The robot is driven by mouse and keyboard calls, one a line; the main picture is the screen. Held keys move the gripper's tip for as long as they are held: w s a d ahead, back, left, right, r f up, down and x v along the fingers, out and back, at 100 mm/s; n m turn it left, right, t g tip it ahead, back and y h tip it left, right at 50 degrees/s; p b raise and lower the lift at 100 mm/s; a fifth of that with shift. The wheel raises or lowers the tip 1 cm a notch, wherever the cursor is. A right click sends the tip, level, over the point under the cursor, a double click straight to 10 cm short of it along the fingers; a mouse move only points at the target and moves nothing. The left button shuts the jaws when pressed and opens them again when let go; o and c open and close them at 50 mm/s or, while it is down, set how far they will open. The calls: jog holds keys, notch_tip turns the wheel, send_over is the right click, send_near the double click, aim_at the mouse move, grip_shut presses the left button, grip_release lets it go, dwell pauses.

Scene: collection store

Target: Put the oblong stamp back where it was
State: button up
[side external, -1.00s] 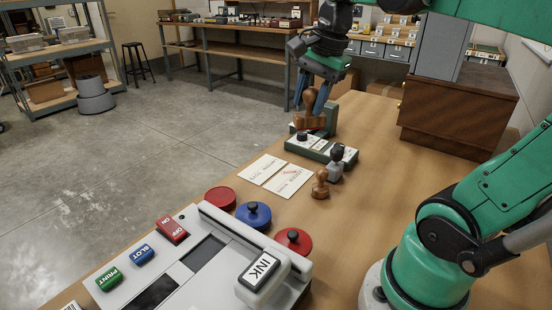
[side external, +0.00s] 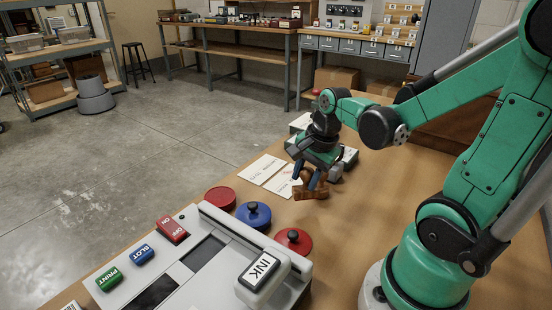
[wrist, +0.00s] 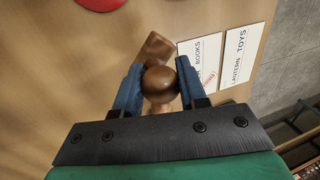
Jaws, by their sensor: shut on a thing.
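My gripper (side external: 310,178) is shut on the oblong stamp (side external: 310,195), a brown wooden stamp with a long base. In the wrist view its round knob (wrist: 160,84) sits between the blue fingers of my gripper (wrist: 159,88), with part of its base showing beyond. The stamp is low over the table, right of the printed cards; I cannot tell whether it touches the table. The green stamp rack (side external: 350,156) is behind my gripper and mostly hidden by it. The small wooden stamp seen earlier near here is not clearly distinguishable now.
Two white printed cards (side external: 262,168) lie left of my gripper. A red disc (side external: 220,197), a blue knobbed lid (side external: 253,215) and a red knobbed lid (side external: 294,241) lie nearer the camera. A grey machine (side external: 215,262) fills the near left. The wooden table (side external: 365,215) is clear to the right.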

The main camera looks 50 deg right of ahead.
aim_at(305, 192)
jog(key=shift+s+x, duration=0.25)
jog(key=shift+x, duration=0.75)
jog(key=shift+s+x, duration=0.25)
jog(key=shift+x, duration=0.8)
jog(key=shift+f, duration=0.1)
jog(key=shift+f, duration=0.15)
jog(key=o, duration=1)
